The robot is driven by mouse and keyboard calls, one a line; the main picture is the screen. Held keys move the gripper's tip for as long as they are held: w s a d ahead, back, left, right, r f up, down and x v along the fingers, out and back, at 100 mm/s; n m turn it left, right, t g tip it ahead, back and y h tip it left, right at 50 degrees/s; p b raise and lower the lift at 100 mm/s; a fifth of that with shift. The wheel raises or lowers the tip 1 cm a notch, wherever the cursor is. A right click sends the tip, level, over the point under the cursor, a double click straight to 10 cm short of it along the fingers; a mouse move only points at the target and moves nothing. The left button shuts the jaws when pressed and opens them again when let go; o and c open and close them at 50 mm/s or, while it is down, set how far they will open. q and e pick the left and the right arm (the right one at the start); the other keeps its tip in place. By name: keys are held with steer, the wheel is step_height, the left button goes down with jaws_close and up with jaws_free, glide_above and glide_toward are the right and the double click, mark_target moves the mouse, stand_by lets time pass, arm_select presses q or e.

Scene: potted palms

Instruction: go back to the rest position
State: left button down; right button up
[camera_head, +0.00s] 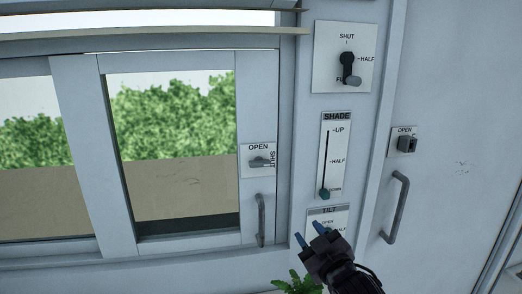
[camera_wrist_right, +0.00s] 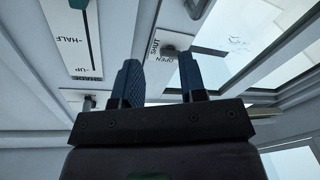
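My right gripper (camera_head: 309,234) is at the lower middle of the head view, in front of the wall below the shade panel. Its two blue-tipped fingers are apart with nothing between them. In the right wrist view the open fingers (camera_wrist_right: 160,82) show a clear gap, with the window latch (camera_wrist_right: 168,50) behind it. The gripper covers part of the tilt panel (camera_head: 327,211), so its control is hidden. My left gripper is in neither view.
The shade slider (camera_head: 324,194) sits at the bottom of its slot. Above is a dial lever (camera_head: 347,68) marked SHUT, HALF. Left is a window with a vertical handle (camera_head: 261,220); right is a door handle (camera_head: 396,208). Green leaves (camera_head: 296,284) show below the gripper.

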steer(key=s+d+f+m+g+h, duration=0.1)
steer(key=s+d+f+m, duration=0.15)
steer(key=f, duration=0.35)
steer(key=s+d+f+m+h, duration=0.1)
steer(key=s+d+f+h, duration=0.1)
steer(key=s+d+f, duration=0.25)
steer(key=s+d+f+m+g+h, duration=0.1)
steer(key=s+d+f+m, duration=0.15)
steer(key=f, duration=0.35)
steer(key=s+d+f+m+g+h, duration=0.1)
steer(key=s+d+f, duration=0.2)
steer(key=s+f, duration=0.3)
steer(key=s+d+f+m+g+h, duration=0.1)
steer(key=s+d+f+g, duration=0.1)
steer(key=s+d+f, duration=0.2)
steer(key=s+f, duration=0.3)
steer(key=s, duration=0.3)
steer(key=shift+s+f+g+h, duration=0.2)
steer(key=shift+s+g+h, duration=0.1)
steer(key=shift+s, duration=0.1)
